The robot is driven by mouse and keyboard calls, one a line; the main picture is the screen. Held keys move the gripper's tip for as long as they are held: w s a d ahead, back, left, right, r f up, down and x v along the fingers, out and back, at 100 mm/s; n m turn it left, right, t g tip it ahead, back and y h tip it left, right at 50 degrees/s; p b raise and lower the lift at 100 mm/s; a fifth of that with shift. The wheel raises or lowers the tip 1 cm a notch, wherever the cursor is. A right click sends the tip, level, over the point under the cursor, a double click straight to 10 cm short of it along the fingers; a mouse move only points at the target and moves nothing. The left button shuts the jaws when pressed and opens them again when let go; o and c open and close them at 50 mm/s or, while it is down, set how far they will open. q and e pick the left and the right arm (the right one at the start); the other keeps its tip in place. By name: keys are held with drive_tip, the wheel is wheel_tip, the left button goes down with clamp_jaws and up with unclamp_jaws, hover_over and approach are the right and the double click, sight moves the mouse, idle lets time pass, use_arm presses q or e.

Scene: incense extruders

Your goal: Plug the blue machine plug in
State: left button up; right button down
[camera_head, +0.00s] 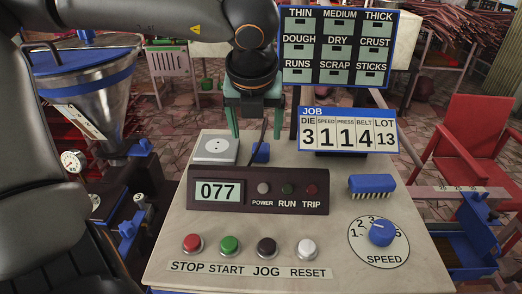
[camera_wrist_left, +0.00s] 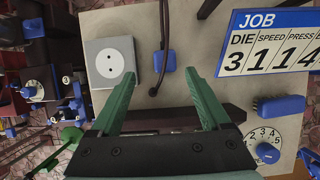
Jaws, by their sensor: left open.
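The blue plug (camera_head: 261,152) lies on the pale console top at its back edge, with a dark cable running from it. It also shows in the left wrist view (camera_wrist_left: 166,61). The white socket (camera_head: 214,151) with two round holes is just left of the plug, empty, and also shows in the left wrist view (camera_wrist_left: 110,63). My left gripper (camera_head: 258,132) has green fingers spread wide, empty, and points down above the back of the console. In the left wrist view the plug appears between its fingertips (camera_wrist_left: 162,62). My right gripper is not in view.
A dark display panel (camera_head: 258,202) reading 077 stands in front of the plug. A JOB sign (camera_head: 347,114) and tall label board (camera_head: 338,20) rise at the back right. A blue brush (camera_head: 372,184) and speed dial (camera_head: 381,233) are on the right. A steel hopper (camera_head: 97,95) stands left.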

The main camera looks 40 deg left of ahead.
sight(261, 147)
use_arm(q)
drive_tip(key=shift+w+a+f, duration=0.1)
drive_tip(key=shift+w+f, duration=0.1)
drive_tip(key=shift+f, duration=0.35)
drive_tip(key=shift+w+d+p+x, duration=0.15)
drive_tip(key=shift+p+x, duration=0.15)
drive_tip(key=shift+x, duration=1)
drive_tip(key=shift+w+d+p+x, duration=0.1)
drive_tip(key=shift+p+x, duration=0.2)
drive_tip(key=shift+x, duration=0.95)
drive_tip(key=shift+c, duration=0.2)
clamp_jaws()
